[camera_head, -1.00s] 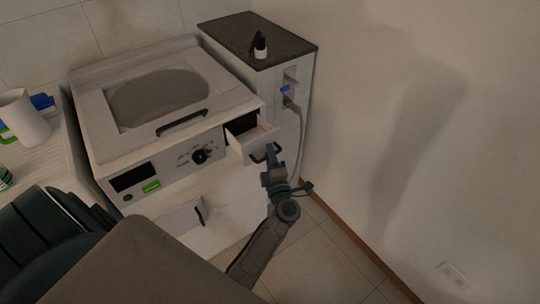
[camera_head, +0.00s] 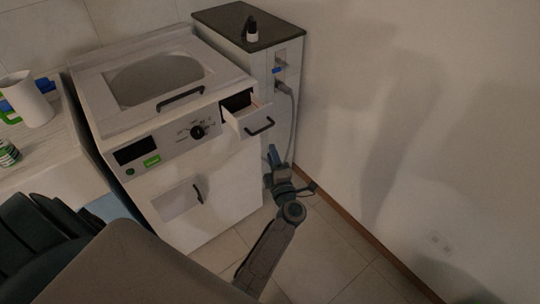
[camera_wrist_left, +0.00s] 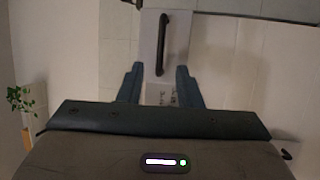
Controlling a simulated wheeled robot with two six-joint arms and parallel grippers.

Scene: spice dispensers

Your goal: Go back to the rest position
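In the head view, my left gripper (camera_head: 274,157) is below and in front of a small white drawer (camera_head: 247,121), apart from it. The drawer stands pulled out of the upper right of the washing machine's front. Its dark handle (camera_head: 260,126) is free of the gripper. In the left wrist view, the two fingers of my left gripper (camera_wrist_left: 160,70) are spread with nothing between them. The drawer handle (camera_wrist_left: 162,43) shows just beyond the fingertips. My right gripper is not in view.
The white washing machine (camera_head: 190,165) stands at centre left. A narrow cabinet with a dark top (camera_head: 225,20) and a small black-and-white bottle (camera_head: 252,33) stands behind it. A white mug (camera_head: 28,98) and a green jar (camera_head: 8,153) are at the left. The floor at right is clear.

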